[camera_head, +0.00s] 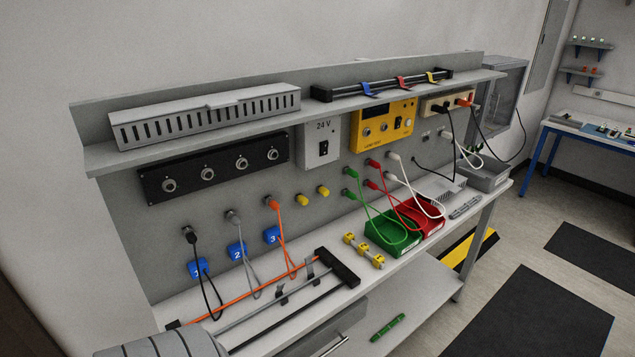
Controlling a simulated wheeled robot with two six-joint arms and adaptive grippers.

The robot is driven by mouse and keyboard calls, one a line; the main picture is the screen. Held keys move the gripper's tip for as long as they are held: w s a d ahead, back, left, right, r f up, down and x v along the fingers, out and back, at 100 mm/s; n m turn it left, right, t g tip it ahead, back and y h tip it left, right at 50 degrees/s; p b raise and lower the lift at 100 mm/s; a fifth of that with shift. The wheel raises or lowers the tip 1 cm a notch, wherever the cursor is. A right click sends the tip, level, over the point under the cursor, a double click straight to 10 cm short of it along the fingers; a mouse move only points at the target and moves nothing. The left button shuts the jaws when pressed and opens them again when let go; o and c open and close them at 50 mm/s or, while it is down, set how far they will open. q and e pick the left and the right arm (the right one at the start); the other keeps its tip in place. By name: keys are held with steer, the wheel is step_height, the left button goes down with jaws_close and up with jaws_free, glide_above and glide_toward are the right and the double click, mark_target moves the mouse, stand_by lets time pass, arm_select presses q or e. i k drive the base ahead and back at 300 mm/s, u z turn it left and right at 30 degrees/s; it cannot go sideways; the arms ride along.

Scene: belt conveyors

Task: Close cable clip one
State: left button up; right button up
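Three blue numbered pieces sit low on the grey back panel of the workbench; they look like the cable clips. The leftmost, clip one (198,268), has a black cable (205,292) running down at it from a black plug (190,235). I cannot tell whether it is open or closed. Clip two (237,252) is beside it with a grey cable, and clip three (271,235) with an orange cable. Neither of my grippers is in view.
A rack of rods with a black end block (338,267) lies on the bench in front of the clips. Green (393,241) and red (420,218) bins stand to the right. A shelf (300,112) overhangs the panel. Open floor lies at the right.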

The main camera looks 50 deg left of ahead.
mark_target(280, 287)
steer(key=z, duration=0.05)
steer(key=i, duration=1.25)
steer(key=u, duration=2.4)
